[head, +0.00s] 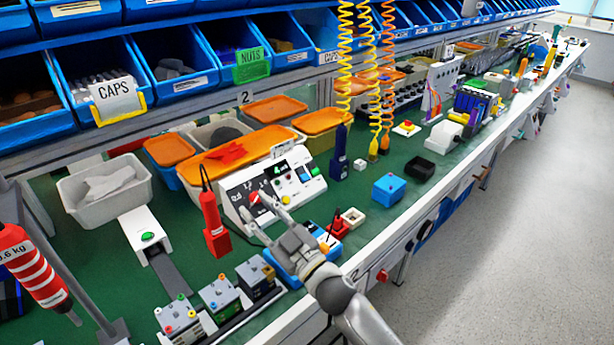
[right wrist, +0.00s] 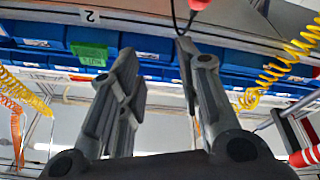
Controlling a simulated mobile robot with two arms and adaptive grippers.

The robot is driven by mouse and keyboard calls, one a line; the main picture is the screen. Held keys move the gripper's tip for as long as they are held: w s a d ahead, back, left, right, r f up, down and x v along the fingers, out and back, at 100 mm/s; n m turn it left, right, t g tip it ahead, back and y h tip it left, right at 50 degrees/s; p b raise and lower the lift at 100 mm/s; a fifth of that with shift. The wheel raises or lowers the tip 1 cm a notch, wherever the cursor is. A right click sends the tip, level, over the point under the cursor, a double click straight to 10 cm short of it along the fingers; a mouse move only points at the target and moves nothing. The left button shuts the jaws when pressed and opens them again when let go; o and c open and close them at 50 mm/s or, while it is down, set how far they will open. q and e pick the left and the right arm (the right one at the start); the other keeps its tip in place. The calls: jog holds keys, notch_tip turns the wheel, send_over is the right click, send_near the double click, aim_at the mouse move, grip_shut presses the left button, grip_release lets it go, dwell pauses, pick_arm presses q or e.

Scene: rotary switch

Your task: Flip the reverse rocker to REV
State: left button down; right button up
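The control panel (head: 232,192) is a white sloped box on the green bench. It has a black left section with a red knob (head: 256,197) and a right section with several small coloured buttons (head: 298,170). I cannot make out which part is the reverse rocker or its position; part of the panel front is hidden by my gripper. My right gripper (head: 264,210) is at the panel's front, its fingers spread close to the red knob. Contact cannot be told. In the right wrist view its fingers (right wrist: 160,65) are apart with nothing between them. My left gripper is not in view.
A red hand tool (head: 213,225) hangs just left of the panel. Terminal blocks (head: 222,297) stand in front. A blue tool (head: 340,155) hangs on a yellow coiled cord right of the panel. Orange-lidded bins (head: 262,145) stand behind.

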jog(key=s+d+f+m+h, duration=0.4)
jog(key=d+f+m+h, duration=0.5)
jog(key=d+f+h, duration=0.6)
jog(key=s+d+f+g, duration=0.3)
jog(key=s+f, duration=0.2)
jog(key=f, duration=0.3)
jog(key=s+d+f+m+g+y, duration=0.1)
jog(key=s+d+f+g, duration=0.2)
jog(key=f, duration=0.6)
jog(key=s+d+f+g, duration=0.2)
jog(key=s+d+f, duration=0.1)
jog(key=s+f, duration=0.4)
jog(key=s+d+f+g, duration=0.2)
jog(key=s+f, duration=0.6)
jog(key=f, duration=0.1)
jog(key=s+d+f+g, duration=0.2)
jog(key=s+d+f, duration=0.1)
jog(key=s+f, duration=0.55)
jog(key=s+d+f+g, duration=0.1)
jog(key=s+f, duration=0.3)
jog(key=s, duration=0.4)
jog(key=s+d+f+g, duration=0.1)
jog(key=s+d+f, duration=0.1)
jog(key=s+f, duration=0.2)
jog(key=s, duration=0.3)
jog(key=shift+s+d+m+h, duration=0.25)
jog(key=shift+s+m+h, duration=0.15)
